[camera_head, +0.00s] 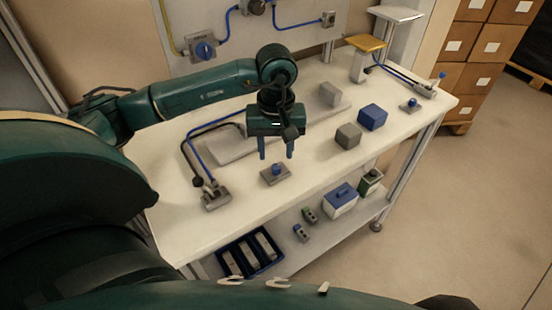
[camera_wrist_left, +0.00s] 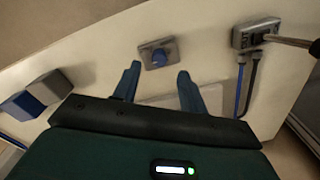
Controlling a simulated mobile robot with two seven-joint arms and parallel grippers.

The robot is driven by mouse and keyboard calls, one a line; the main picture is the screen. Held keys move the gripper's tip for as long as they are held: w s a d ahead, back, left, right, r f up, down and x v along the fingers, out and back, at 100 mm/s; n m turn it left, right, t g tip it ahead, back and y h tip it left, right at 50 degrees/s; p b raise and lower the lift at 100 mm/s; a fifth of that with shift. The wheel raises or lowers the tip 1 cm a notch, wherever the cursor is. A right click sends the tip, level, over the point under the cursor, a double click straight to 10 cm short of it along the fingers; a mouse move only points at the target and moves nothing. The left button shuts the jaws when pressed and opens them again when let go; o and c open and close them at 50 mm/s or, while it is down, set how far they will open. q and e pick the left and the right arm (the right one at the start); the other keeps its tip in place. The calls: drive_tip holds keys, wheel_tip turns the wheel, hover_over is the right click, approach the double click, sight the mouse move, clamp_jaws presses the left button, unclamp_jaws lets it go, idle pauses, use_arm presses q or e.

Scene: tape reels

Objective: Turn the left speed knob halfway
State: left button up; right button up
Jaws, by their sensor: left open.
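The left speed knob (camera_head: 276,169) is a small blue knob on a grey plate near the front edge of the table. In the left wrist view the knob (camera_wrist_left: 159,57) sits ahead of my fingers, roughly midway between them. My left gripper (camera_head: 276,150) points down over the table, just above and behind the knob, with its two blue fingers apart and empty. In the left wrist view the gripper (camera_wrist_left: 157,78) is also open, with no contact on the knob seen. Another blue knob (camera_head: 411,103) on a grey plate is at the right of the table. My right gripper is not seen.
A grey connector box (camera_head: 215,198) with blue and black cables stands left of the knob. A grey block (camera_head: 348,136) and a blue block (camera_head: 372,117) stand to its right. A flat grey plate (camera_head: 232,147) lies behind. A lower shelf holds a blue tray (camera_head: 222,262).

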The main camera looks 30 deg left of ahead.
sight(276, 167)
use_arm(q)
drive_tip(key=shift+f+p, duration=0.3)
drive_tip(key=shift+f, duration=2.05)
clamp_jaws()
